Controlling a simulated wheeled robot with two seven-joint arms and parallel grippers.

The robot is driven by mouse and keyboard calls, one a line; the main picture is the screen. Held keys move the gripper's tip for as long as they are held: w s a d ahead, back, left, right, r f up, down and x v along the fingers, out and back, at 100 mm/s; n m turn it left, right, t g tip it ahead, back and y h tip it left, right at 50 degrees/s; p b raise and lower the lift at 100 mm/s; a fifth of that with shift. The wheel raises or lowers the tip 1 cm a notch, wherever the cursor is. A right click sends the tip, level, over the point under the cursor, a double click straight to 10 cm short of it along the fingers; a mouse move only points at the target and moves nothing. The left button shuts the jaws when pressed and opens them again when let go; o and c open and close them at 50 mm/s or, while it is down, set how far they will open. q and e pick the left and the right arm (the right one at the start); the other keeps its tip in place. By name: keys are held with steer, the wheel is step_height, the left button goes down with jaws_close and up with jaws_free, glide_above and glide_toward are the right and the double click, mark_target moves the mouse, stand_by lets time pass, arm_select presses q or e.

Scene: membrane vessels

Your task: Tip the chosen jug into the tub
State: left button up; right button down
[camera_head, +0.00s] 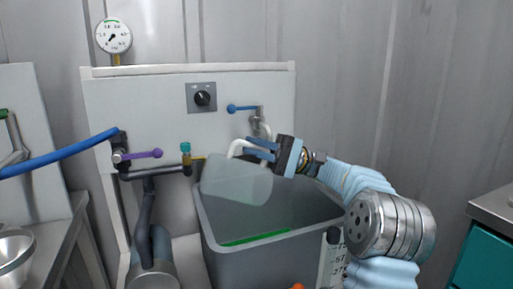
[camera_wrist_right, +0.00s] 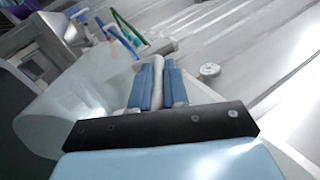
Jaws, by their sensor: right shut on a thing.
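A translucent pale jug (camera_head: 237,181) hangs tilted over the back left part of the large grey tub (camera_head: 270,268). My right gripper (camera_head: 260,149) is shut on the jug's white handle, above and to the right of its body. In the right wrist view the jug (camera_wrist_right: 75,103) fills the left side, and the blue fingers of my right gripper (camera_wrist_right: 155,84) close on the handle. I cannot tell whether liquid is in the jug or leaving it. My left gripper is not in view.
A white panel (camera_head: 150,95) behind the tub carries a black knob (camera_head: 202,97), a blue-levered tap (camera_head: 246,109) and a purple-levered valve (camera_head: 142,154). A metal bowl (camera_head: 14,252) stands at lower left. A green strip (camera_head: 255,239) shows inside the tub.

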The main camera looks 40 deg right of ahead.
steer(key=shift+a+r, duration=0.15)
steer(key=shift+a, duration=0.1)
steer(key=w+a+g+h+p, duration=0.1)
steer(key=a+h+p, duration=0.1)
steer(key=a+p, duration=0.1)
steer(key=w+a+r+g+h+p, duration=0.1)
steer(key=a+h+p, duration=0.2)
steer(key=w+a+r+g+h+p, duration=0.1)
steer(key=a+h+p, duration=0.2)
steer(key=a, duration=0.1)
steer(key=shift+w+r, duration=0.1)
steer(key=shift+r, duration=0.05)
steer(key=w+a+f+g+h, duration=0.1)
steer(key=a+f+g+h, duration=0.3)
steer(key=h, duration=0.9)
steer(key=shift+w+a+f+h, duration=0.2)
steer(key=shift+f+h, duration=0.1)
steer(key=shift+h, duration=0.1)
